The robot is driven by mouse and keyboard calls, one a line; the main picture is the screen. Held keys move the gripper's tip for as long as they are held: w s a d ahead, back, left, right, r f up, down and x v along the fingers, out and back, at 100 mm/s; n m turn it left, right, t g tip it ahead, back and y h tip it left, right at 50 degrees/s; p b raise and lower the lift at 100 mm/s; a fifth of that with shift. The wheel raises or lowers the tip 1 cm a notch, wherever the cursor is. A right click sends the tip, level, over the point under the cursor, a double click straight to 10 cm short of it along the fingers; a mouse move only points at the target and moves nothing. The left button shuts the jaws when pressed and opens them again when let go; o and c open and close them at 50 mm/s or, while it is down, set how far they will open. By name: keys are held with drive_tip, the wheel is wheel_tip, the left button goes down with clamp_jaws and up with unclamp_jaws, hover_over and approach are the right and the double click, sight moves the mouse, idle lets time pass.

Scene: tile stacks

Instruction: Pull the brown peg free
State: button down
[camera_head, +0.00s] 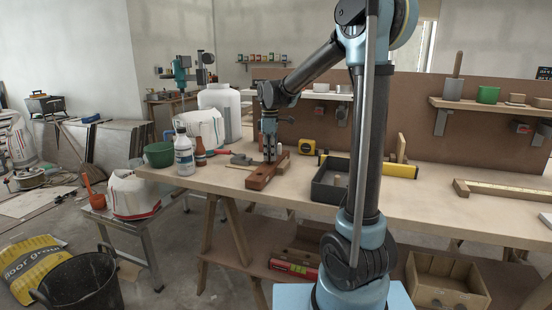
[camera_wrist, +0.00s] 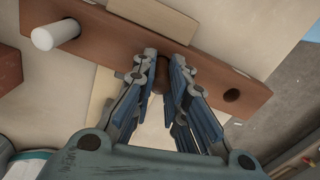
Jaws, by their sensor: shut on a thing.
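A reddish-brown wooden block (camera_head: 262,178) lies on the workbench; it crosses the top of the wrist view (camera_wrist: 205,66). A white peg (camera_wrist: 56,34) stands in it at the left of the wrist view. An empty dark hole (camera_wrist: 232,95) shows near its right end. My gripper (camera_head: 269,159) points down over the block. In the wrist view its fingers (camera_wrist: 160,85) are shut on the brown peg (camera_wrist: 158,77), mostly hidden between them. I cannot tell how deep the peg sits in the block.
A dark open tray (camera_head: 325,193) stands to the right of the block. A white spray bottle (camera_head: 184,155), a brown bottle (camera_head: 200,152) and a green bowl (camera_head: 159,155) stand to the left. A yellow level (camera_head: 398,170) lies behind the tray. Bare bench lies in front of the block.

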drive_tip(key=shift+r, duration=1.65)
idle(1.4)
drive_tip(key=shift+r, duration=2.85)
